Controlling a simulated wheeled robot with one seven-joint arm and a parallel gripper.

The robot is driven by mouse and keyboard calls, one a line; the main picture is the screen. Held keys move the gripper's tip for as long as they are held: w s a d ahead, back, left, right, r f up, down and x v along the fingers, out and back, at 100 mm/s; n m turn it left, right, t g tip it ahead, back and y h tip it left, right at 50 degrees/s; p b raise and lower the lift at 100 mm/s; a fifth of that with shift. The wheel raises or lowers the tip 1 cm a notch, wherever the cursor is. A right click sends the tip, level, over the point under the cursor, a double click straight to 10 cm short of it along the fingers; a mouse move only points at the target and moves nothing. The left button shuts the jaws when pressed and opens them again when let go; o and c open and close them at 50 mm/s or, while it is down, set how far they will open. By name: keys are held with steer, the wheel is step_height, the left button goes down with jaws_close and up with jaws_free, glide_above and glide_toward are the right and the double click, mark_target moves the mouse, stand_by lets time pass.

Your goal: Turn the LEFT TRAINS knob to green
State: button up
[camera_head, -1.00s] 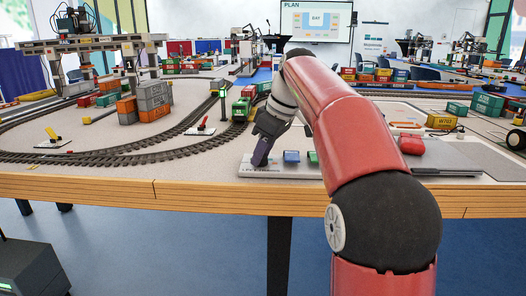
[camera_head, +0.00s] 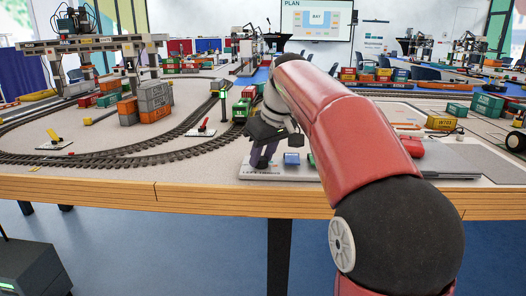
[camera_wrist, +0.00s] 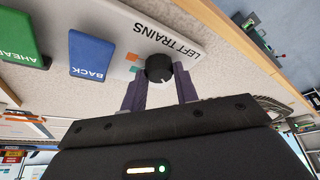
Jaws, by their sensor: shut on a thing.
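The LEFT TRAINS knob (camera_wrist: 158,67) is a black round knob on a light panel (camera_wrist: 195,28), with the printed label beside it. Small orange and green marks (camera_wrist: 134,66) lie next to the knob. My gripper (camera_wrist: 159,79) is shut on the knob, with one purple finger on each side. I cannot tell exactly which mark the knob points at. In the head view my gripper (camera_head: 262,158) is down at the left end of the panel and hides the knob there.
A blue BACK button (camera_wrist: 89,56) and a green AHEAD button (camera_wrist: 23,37) sit beside the knob on the panel. A green train (camera_head: 243,104) stands on the track behind my gripper. The wooden table edge (camera_head: 120,190) runs in front.

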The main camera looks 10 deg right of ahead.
mark_target(267, 173)
steer(key=shift+a+m+h+p, duration=0.1)
steer(key=shift+m+h+p, duration=0.45)
steer(key=shift+m, duration=0.95)
steer(key=o, duration=1)
steer(key=shift+c, duration=0.2)
steer(key=shift+r, duration=0.1)
steer(key=p+v, duration=0.1)
steer(key=v, duration=0.6)
steer(key=shift+s+r, duration=0.25)
steer(key=shift+s, duration=0.05)
